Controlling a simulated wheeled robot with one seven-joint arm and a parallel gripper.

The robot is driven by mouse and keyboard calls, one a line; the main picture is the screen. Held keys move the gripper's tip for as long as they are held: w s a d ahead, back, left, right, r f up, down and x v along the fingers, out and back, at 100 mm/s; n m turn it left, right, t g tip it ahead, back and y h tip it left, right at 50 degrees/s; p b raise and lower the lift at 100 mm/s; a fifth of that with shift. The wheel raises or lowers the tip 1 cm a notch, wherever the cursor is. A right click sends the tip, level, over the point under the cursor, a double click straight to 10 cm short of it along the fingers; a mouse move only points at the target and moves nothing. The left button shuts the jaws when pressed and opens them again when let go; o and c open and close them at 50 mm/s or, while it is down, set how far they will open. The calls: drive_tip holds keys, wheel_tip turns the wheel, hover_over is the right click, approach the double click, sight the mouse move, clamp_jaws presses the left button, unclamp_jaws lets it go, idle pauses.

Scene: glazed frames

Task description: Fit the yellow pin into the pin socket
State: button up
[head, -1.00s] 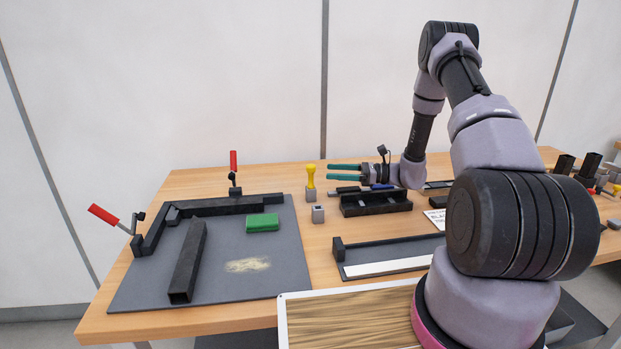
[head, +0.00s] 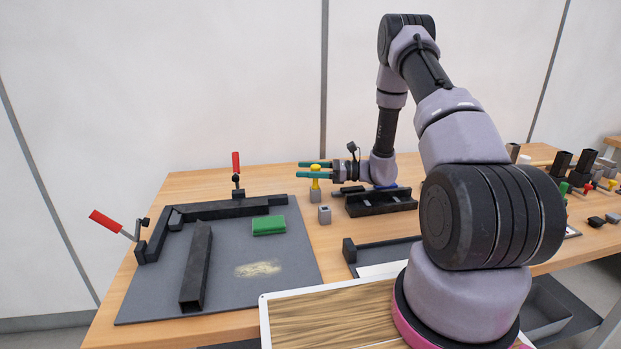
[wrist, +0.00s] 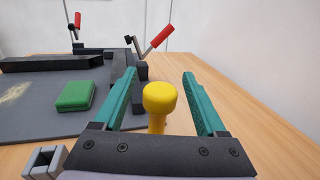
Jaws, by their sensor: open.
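The yellow pin (head: 315,182) stands upright in a small grey block on the wooden table, right of the grey mat. In the wrist view the yellow pin (wrist: 160,98) shows its round head between my two teal fingers; its lower part is hidden by my gripper body. My gripper (head: 315,170) is open, its fingers level and pointing left, on either side of the pin with gaps visible. A grey block with a square hole, likely the pin socket (head: 324,215), stands just in front of the pin; it also shows at the lower left of the wrist view (wrist: 45,160).
The grey mat (head: 225,280) holds black bars, a green block (head: 268,225) and red-handled clamps (head: 237,165). A black channel (head: 380,203) lies right of the socket, under my wrist. A wood-grain board (head: 330,320) lies at the front.

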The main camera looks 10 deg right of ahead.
clamp_jaws()
drive_tip(key=shift+r, duration=0.1)
